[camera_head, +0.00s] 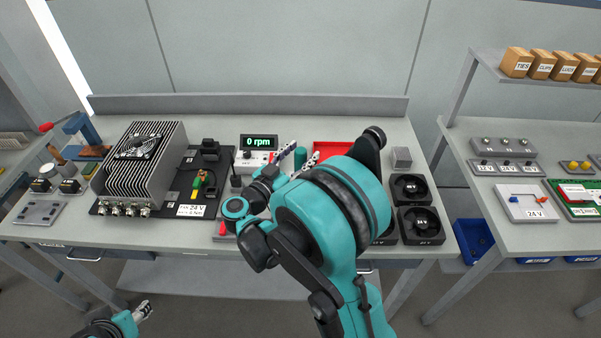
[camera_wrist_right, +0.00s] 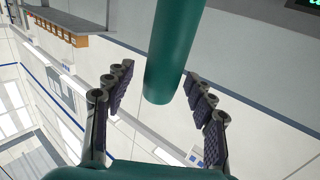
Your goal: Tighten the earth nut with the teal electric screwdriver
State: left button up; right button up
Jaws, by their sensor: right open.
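The teal electric screwdriver (camera_head: 300,154) stands upright near the middle of the bench; its lower part is hidden behind my right arm. In the right wrist view its teal body (camera_wrist_right: 174,50) reaches between or just beyond the fingertips. My right gripper (camera_head: 299,156) is open, its fingers on either side of the screwdriver; the wrist view also shows the gripper (camera_wrist_right: 158,82) with its fingers apart. A green-yellow earth wire (camera_head: 198,184) lies on the black plate beside the finned unit; the earth nut is too small to make out. My left gripper (camera_head: 142,311) is low at the bottom left, away from the bench.
The finned heatsink unit (camera_head: 146,165) stands on the left of the bench. A display (camera_head: 259,142) reads 0 rpm. A red tray (camera_head: 332,149) and black fans (camera_head: 419,225) are on the right. Side tables stand at both sides. My right arm hides much of the bench's middle.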

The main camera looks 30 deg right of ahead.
grip_shut()
jog(key=shift+r, duration=0.1)
notch_tip(320, 180, up, 18)
jog(key=p, duration=0.6)
jog(key=shift+p, duration=0.35)
notch_tip(320, 180, up, 11)
jog(key=p, duration=0.9)
jog(key=shift+r, duration=0.2)
